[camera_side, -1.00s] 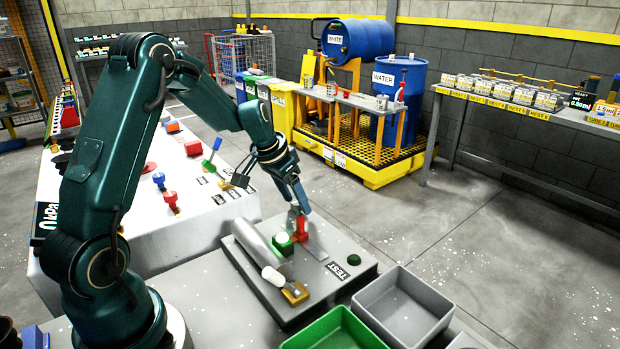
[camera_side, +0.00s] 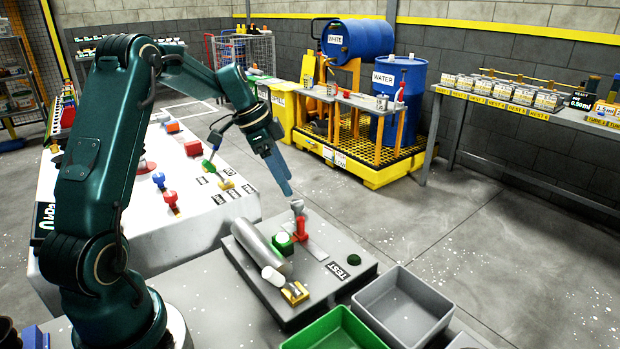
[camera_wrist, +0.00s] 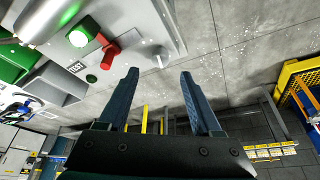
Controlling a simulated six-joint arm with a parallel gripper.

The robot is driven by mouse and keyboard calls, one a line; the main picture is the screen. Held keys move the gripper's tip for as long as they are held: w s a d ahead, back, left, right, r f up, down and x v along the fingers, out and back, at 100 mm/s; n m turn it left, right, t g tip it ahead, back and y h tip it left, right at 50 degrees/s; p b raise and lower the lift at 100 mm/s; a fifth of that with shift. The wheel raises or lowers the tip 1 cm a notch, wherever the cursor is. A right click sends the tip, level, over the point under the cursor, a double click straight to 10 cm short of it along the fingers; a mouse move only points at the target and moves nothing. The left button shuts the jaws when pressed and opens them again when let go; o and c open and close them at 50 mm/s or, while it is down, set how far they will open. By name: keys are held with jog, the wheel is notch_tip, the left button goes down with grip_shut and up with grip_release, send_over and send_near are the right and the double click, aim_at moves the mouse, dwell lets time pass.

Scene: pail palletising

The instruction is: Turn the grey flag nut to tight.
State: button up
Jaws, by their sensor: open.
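In the wrist view the nut (camera_wrist: 160,58) shows as a small pale grey upright piece near the plate's edge. My gripper (camera_side: 288,195) is above and beside the nut in the side view. In the wrist view its two blue fingers (camera_wrist: 158,76) are spread apart, with the nut just beyond the gap between their tips. Nothing is between the fingers. The nut's exact turn cannot be told.
A green bin (camera_side: 335,333) and a grey bin (camera_side: 403,308) stand in front. The floor beyond the plate is clear.

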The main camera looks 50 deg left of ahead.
jog(key=s+d+r+m+t, duration=0.15)
jog(key=s+d+r, duration=0.25)
jog(key=d+r, duration=0.75)
jog(key=s+d+f+n+y, duration=0.1)
jog(key=s+d+f+n, duration=0.1)
jog(key=s, duration=0.5)
jog(key=s+d+f+n+y, duration=0.1)
jog(key=s+d+f+n, duration=0.1)
jog(key=s+d, duration=0.3)
jog(key=shift+s+n, duration=0.55)
jog(key=shift+s, duration=0.35)
jog(key=shift+t, duration=0.25)
